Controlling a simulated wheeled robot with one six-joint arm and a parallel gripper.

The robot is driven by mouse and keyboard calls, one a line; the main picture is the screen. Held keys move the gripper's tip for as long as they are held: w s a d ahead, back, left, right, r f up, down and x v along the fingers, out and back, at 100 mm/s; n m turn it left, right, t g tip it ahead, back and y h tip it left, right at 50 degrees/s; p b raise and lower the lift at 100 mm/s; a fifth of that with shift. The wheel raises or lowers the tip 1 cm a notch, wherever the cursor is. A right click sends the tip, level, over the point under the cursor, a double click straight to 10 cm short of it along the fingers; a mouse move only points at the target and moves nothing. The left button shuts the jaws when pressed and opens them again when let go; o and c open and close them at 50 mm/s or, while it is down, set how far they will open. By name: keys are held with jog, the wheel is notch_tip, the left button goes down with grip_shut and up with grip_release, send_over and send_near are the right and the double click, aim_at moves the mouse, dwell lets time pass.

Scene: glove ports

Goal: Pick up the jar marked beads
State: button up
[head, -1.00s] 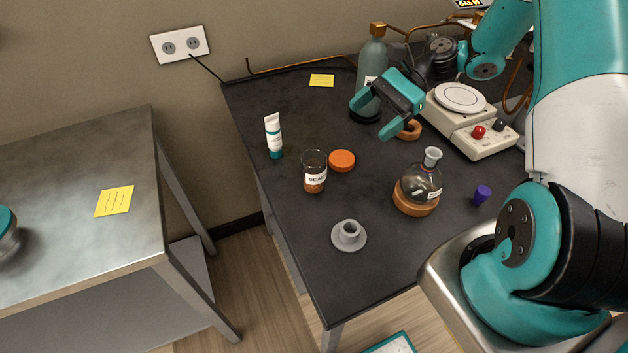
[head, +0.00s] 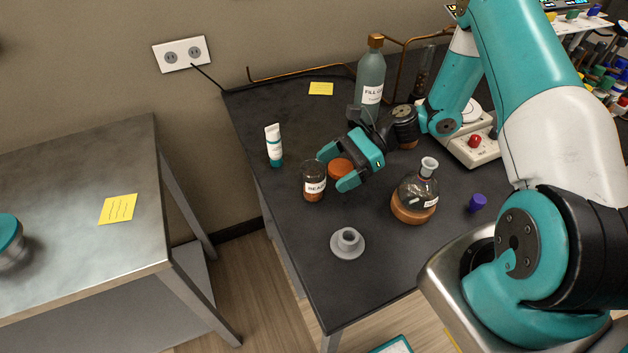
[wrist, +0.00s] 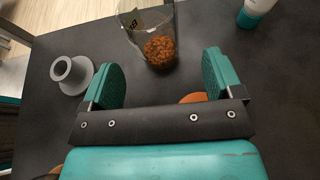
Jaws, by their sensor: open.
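The jar marked beads (head: 314,184) is a clear glass jar with a white label and orange-brown beads in its lower part. It stands upright near the left edge of the dark bench. It also shows in the wrist view (wrist: 158,42), at the top, just beyond the fingertips. My gripper (head: 333,169) is open and empty, its fingers pointing at the jar from the right. In the wrist view my gripper (wrist: 164,75) has the jar ahead, roughly centred across the gap between the fingers. An orange lid (head: 341,168) lies under the gripper, partly hidden by it.
A white tube (head: 273,143) stands behind the jar. A grey flanged piece (head: 348,242) sits in front. A tall bottle (head: 370,75) stands at the back.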

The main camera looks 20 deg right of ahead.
aim_at(317, 181)
jog(key=x, duration=0.1)
jog(key=p+x, duration=0.1)
jog(key=x, duration=0.2)
jog(key=shift+s+r+p, duration=0.25)
jog(key=shift+r+p, duration=0.05)
jog(key=shift+p, duration=0.1)
jog(key=shift+a+f, duration=0.35)
jog(key=shift+a, duration=0.2)
jog(key=c, duration=1.1)
jog(key=shift+o, duration=0.2)
jog(key=shift+w+r, duration=0.1)
